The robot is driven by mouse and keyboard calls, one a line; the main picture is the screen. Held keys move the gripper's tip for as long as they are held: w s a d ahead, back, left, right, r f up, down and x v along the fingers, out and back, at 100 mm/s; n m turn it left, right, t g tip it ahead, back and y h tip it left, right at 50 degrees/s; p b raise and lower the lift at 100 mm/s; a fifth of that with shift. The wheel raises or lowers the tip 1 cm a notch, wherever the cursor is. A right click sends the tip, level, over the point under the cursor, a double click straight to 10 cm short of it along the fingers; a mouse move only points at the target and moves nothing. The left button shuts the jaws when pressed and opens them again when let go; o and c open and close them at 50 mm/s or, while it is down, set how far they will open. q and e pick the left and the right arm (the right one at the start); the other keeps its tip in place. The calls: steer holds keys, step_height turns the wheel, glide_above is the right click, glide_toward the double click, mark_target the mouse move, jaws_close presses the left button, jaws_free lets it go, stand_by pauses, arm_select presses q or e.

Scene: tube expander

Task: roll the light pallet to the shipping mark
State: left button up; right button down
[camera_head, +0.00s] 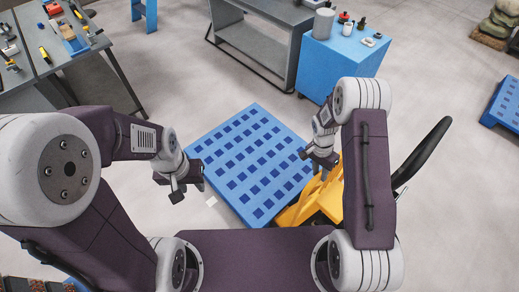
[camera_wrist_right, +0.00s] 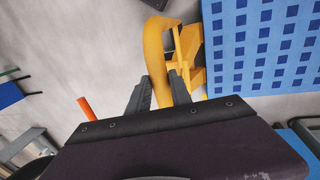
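A blue slotted pallet (camera_head: 250,160) lies on the floor in the middle of the head view, and its grid shows at the upper right of the right wrist view (camera_wrist_right: 265,45). A yellow pallet-jack-like frame (camera_head: 316,206) stands at its lower right edge, partly hidden by my right arm. My right gripper (camera_head: 312,165) is over this frame; in the right wrist view a yellow curved bar (camera_wrist_right: 155,50) shows between its separated fingers, and contact is unclear. My left gripper (camera_head: 186,190) is open and empty, left of the pallet. I see no clear shipping mark.
A blue cabinet (camera_head: 340,65) with jars stands behind the pallet, beside a grey bench (camera_head: 255,38). A tool table (camera_head: 60,55) is at the upper left. Another blue pallet (camera_head: 505,105) is at the right edge. A black curved handle (camera_head: 425,150) rises right of my right arm.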

steer(key=c, duration=1.3)
jaws_free()
steer(key=shift+w+a, duration=0.1)
steer(key=shift+w, duration=0.1)
steer(key=shift+o, duration=0.7)
steer(key=shift+a, duration=0.2)
steer(key=shift+d+r+p, duration=0.1)
steer(key=shift+r+p, duration=0.3)
steer(key=shift+r, duration=0.05)
step_height(320, 180, up, 6)
steer(key=w+p, duration=0.1)
steer(key=p, duration=0.3)
steer(key=shift+a, duration=0.45)
